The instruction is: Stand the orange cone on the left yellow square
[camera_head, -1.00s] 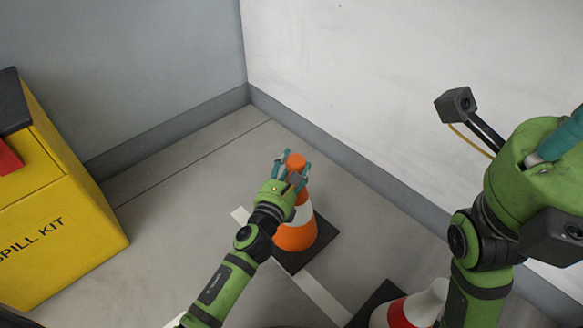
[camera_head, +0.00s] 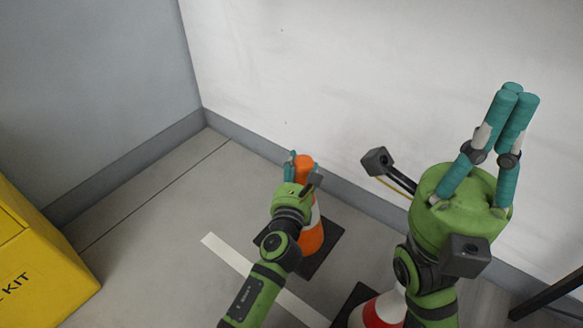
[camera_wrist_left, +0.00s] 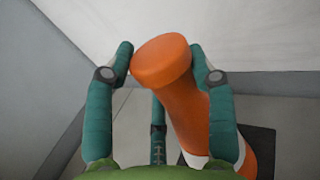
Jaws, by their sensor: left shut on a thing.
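The orange cone (camera_head: 311,238) with a white band and dark square base stands upright on the floor near the corner. My left gripper (camera_head: 303,172) is shut on the cone's top. In the left wrist view the cone's orange tip (camera_wrist_left: 162,62) sits between the teal fingers (camera_wrist_left: 165,75), and its dark base (camera_wrist_left: 262,145) is below. My right gripper (camera_head: 515,95) is raised at the right, its teal fingertips close together, with nothing seen between them. No yellow square shows in either view.
A red and white cone (camera_head: 380,311) on a dark base stands at the lower edge, partly behind my right arm. A yellow spill kit box (camera_head: 40,260) is at the left. A white floor line (camera_head: 235,258) runs past the orange cone. Walls close off the back.

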